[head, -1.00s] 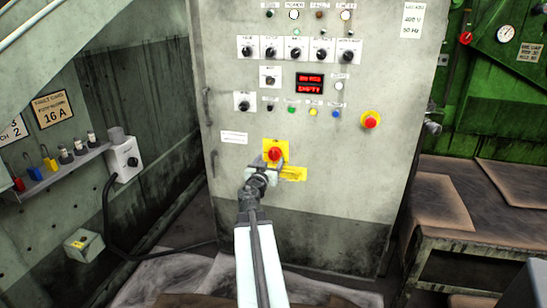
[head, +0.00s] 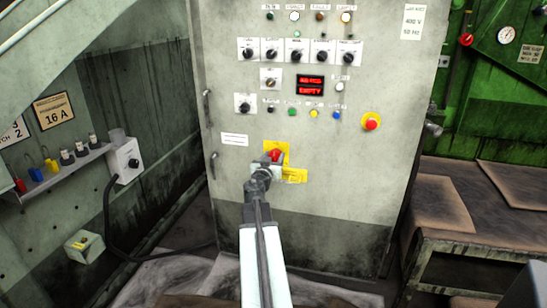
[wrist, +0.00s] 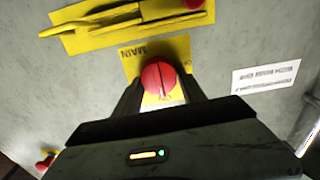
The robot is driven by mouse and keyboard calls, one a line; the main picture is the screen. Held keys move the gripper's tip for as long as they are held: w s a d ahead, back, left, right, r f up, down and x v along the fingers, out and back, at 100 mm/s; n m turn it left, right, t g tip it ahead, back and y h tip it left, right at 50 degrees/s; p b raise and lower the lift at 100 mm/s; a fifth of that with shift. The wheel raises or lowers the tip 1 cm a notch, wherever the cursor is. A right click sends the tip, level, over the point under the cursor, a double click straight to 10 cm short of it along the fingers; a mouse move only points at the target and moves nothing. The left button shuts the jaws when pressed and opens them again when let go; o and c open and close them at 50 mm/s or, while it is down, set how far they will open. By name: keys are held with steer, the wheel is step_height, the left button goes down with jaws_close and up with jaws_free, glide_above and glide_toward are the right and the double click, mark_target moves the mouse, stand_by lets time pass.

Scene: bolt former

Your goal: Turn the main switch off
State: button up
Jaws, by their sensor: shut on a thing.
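The main switch is a red round knob (head: 275,155) on a yellow plate (head: 283,148), low on the front of the grey cabinet. In the wrist view the red knob (wrist: 159,78) shows a dark line across its face, and the yellow plate (wrist: 140,53) behind it bears the word MAIN, seen upside down. My gripper (wrist: 160,88) is shut on the knob, with one dark finger on each side of it. In the head view my gripper (head: 268,168) covers the lower part of the plate.
The grey cabinet (head: 300,210) carries several selector knobs, lamps and a red display (head: 310,85) reading EMPTY on its lower line. A red emergency button (head: 371,122) sits to the right. A worn table (head: 490,230) stands at the right.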

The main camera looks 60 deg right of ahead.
steer(key=shift+w+a, duration=0.15)
steer(key=shift+w, duration=0.05)
steer(key=n, duration=0.4)
steer(key=shift+w+f, duration=0.1)
steer(key=n, duration=0.4)
steer(key=shift+w+a+n, duration=0.1)
steer(key=shift+n, duration=0.2)
steer(key=n, duration=0.4)
steer(key=shift+w+f+n, duration=0.1)
steer(key=shift+n, duration=0.2)
steer(key=shift+f+n, duration=0.1)
steer(key=shift+n, duration=2.1)
